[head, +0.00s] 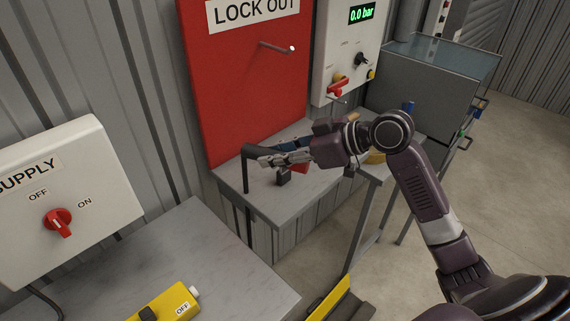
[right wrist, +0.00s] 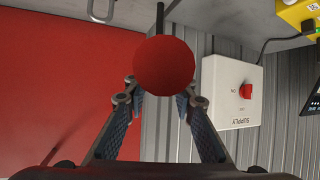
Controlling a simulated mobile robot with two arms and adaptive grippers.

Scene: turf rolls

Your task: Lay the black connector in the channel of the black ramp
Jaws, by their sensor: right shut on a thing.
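The black connector (head: 253,151) shows in the head view as a dark rounded piece at the fingertips of my right gripper (head: 272,160). A black cable hangs down from its left end. In the right wrist view, a round red face (right wrist: 177,67) fills the gap between the two fingers of my right gripper (right wrist: 162,92); it looks like the connector's near end. The gripper is shut on the connector. A small dark block, seemingly the black ramp (head: 283,178), stands on the grey table just below the fingers. Its channel is hard to see. My left gripper is out of view.
The grey table (head: 320,185) carries a small red piece (head: 302,168) beside the fingers. A red lock-out board (head: 245,90) with a peg stands behind. A white supply box (head: 65,190) and a yellow switch box (head: 170,303) are at the left.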

